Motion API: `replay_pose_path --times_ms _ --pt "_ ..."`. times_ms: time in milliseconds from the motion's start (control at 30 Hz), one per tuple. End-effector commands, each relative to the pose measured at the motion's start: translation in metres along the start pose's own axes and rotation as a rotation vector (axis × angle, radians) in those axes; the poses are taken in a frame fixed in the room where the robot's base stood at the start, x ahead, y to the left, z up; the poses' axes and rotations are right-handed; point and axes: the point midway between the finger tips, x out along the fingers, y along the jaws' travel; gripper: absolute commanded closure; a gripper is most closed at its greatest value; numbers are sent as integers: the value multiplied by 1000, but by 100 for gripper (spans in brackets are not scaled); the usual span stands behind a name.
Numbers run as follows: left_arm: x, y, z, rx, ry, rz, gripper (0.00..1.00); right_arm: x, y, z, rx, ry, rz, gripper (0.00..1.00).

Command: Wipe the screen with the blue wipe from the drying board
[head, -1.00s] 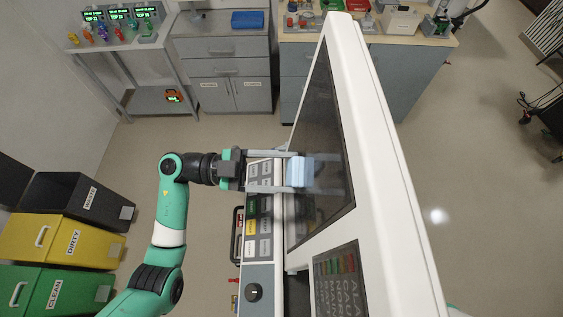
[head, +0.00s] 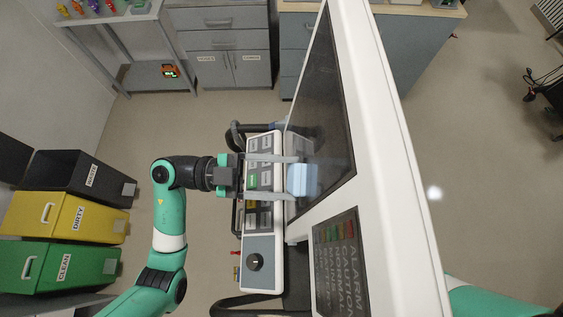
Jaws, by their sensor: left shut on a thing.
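The ventilator's dark screen (head: 325,110) is set in a white, tilted housing (head: 375,130) in the middle of the head view. My left gripper (head: 301,178) reaches in from the left, over the control panel, and is shut on the folded light-blue wipe (head: 303,181). The wipe is at the screen's lower left part, against or very close to the glass; I cannot tell whether it touches. A faint reflection shows beside it. My right gripper is not in view; only part of my right arm shows at the bottom right. The drying board is not identifiable here.
A control panel (head: 263,222) with buttons and a knob lies left of the screen, beside dark hoses. A labelled alarm card (head: 343,262) is below the screen. Black, yellow (head: 70,215) and green bins stand at the left. Cabinets stand at the back.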

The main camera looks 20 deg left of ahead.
Motion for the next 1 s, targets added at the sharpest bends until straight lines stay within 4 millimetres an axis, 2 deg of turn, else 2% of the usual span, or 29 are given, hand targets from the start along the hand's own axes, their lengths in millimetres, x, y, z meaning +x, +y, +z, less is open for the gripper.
replay_pose_path --times_ms 300,800,1000 --pt "-1 1 0 -1 0 3 84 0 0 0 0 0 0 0" --pt "-54 0 -15 1 0 -1 84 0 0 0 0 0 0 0" --pt "-58 1 -16 0 0 3 84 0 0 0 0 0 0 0"
